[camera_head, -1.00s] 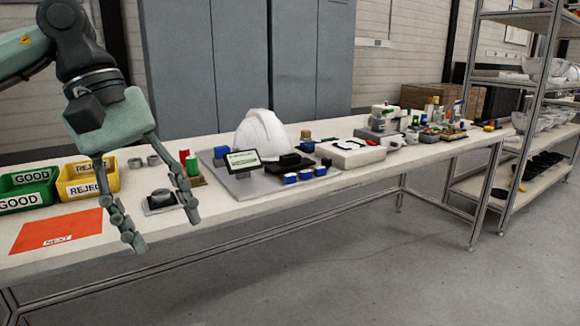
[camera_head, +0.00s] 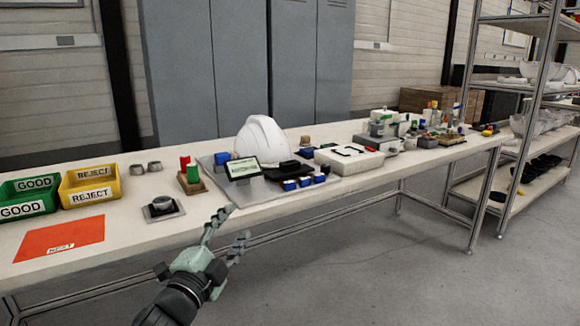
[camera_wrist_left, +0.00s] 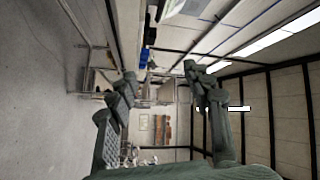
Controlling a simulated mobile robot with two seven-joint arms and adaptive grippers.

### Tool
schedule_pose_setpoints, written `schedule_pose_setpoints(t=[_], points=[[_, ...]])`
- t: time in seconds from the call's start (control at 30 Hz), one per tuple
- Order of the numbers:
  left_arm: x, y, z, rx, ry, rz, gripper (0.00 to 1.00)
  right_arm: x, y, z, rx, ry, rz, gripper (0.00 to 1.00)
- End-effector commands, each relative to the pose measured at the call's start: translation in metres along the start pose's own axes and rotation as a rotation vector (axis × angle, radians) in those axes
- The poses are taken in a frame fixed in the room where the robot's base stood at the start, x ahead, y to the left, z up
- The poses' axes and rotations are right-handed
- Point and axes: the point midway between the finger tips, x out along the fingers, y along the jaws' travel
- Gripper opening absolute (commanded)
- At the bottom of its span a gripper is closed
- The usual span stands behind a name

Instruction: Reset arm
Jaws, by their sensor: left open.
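My left gripper (camera_head: 228,234) is low in the head view, in front of the table's near edge. Its fingers point up and to the right, spread apart with nothing between them. In the left wrist view its two fingers (camera_wrist_left: 157,88) stand apart and empty, with the room behind them turned on its side. My left arm comes in from the bottom of the head view. My right gripper is not in view.
A long table (camera_head: 120,232) holds a green GOOD bin (camera_head: 28,206), a yellow REJECT bin (camera_head: 90,198), an orange-red NEXT mat (camera_head: 58,238) and a white helmet shell (camera_head: 262,138). A metal shelf rack (camera_head: 485,150) stands right. The floor (camera_head: 400,270) in front is clear.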

Motion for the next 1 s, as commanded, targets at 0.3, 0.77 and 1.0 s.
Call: schedule_pose_setpoints(t=[0.3,0.77,1.0], points=[[-0.130,0.161,0.133,-0.503,-0.607,0.327,0.51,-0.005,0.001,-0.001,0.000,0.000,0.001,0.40],[-0.378,0.295,0.174,-0.909,-1.338,0.604,0.51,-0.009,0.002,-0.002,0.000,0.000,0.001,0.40],[-0.405,0.303,0.172,-0.939,-1.413,0.625,0.51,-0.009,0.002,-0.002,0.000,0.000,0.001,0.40]])
